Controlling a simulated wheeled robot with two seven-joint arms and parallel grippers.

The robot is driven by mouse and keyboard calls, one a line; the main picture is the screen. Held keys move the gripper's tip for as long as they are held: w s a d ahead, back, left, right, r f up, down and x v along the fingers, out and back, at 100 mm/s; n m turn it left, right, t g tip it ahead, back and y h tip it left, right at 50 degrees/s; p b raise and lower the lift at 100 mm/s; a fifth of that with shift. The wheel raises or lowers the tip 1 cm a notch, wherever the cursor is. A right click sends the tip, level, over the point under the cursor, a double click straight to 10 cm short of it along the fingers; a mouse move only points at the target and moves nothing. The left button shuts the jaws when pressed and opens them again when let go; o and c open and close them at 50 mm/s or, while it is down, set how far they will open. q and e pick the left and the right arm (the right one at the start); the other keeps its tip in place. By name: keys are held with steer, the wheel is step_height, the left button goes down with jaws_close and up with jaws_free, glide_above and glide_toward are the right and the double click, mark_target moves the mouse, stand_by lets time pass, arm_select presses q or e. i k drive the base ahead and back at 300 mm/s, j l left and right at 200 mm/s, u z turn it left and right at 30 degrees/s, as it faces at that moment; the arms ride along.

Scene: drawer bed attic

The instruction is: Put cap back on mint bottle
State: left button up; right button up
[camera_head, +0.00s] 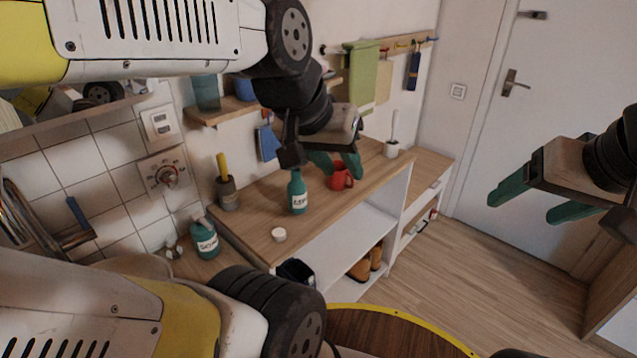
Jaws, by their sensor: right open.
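A teal-mint bottle (298,199) with a white label stands upright on the wooden counter, its narrow neck showing no cap. A small round whitish cap (278,235) lies on the counter near its front edge, in front of and left of the bottle and apart from it. My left gripper (341,172) hangs above the counter, behind and right of the bottle's neck in the picture. Its teal fingers are apart with nothing seen between them, near the red mug. My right gripper (535,205) is open and empty at the right, over the floor, away from the counter.
A red mug (339,178) stands right of the bottle. A teal soap bottle (205,239) stands further left, beside the counter (255,212). A holder with a yellow handle (227,192) stands at the back left. Open shelves lie below the counter top.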

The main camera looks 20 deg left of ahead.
mark_target(297, 188)
steer(key=u, duration=1.25)
